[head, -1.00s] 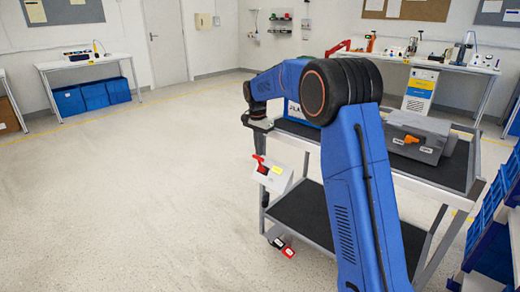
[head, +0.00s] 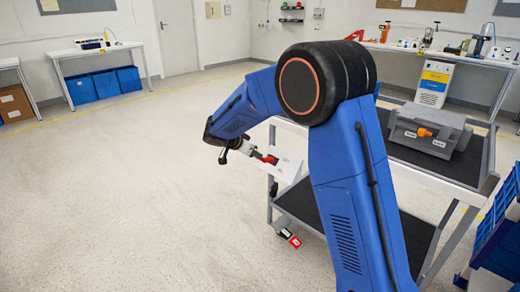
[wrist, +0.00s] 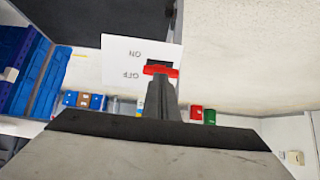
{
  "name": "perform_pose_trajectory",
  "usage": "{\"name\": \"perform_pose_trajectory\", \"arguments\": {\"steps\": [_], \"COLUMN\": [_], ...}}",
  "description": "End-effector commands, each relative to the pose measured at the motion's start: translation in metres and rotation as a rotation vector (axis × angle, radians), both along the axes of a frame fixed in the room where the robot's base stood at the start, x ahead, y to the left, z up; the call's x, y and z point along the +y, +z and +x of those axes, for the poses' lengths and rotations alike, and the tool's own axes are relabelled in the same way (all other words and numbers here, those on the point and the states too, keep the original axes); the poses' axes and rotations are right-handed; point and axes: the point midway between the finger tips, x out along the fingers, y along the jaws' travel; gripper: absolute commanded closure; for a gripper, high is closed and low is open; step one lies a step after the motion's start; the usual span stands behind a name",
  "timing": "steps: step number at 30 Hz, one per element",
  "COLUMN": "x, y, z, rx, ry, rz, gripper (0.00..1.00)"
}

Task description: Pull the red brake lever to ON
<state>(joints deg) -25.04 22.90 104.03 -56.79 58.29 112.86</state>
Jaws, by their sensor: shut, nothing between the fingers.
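The red brake lever (head: 268,158) is on a white panel (head: 286,165) fixed to the near left end of the cart. In the wrist view the red lever (wrist: 162,71) sits by a dark slot in the white panel (wrist: 115,55). The ON and OFF labels show upside down there, and the lever is nearer OFF. My gripper (head: 250,150) is shut and empty, just left of the panel and pointing at the lever. In the wrist view my fingertips (wrist: 162,82) are together right at the lever; I cannot tell if they touch it.
The cart (head: 440,178) stands right of my arm. A grey box (head: 425,130) with an orange rotary handle sits on its top shelf. Red and dark pedals (head: 289,238) are low at its near end. Blue bins (head: 497,240) stand at the right edge. The floor at left is clear.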

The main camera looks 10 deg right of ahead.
Motion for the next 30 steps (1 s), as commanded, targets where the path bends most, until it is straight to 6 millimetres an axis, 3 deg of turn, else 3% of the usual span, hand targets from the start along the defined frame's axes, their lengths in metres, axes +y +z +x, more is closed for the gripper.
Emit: {"name": "perform_pose_trajectory", "arguments": {"steps": [11,30], "x": [0.013,0.015], "y": [-0.029,-0.040], "z": [-0.009,-0.012], "rx": [-0.154,-0.152], "ry": [0.000,-0.003], "rz": [-0.219,-0.210], "gripper": [1.00,1.00]}}
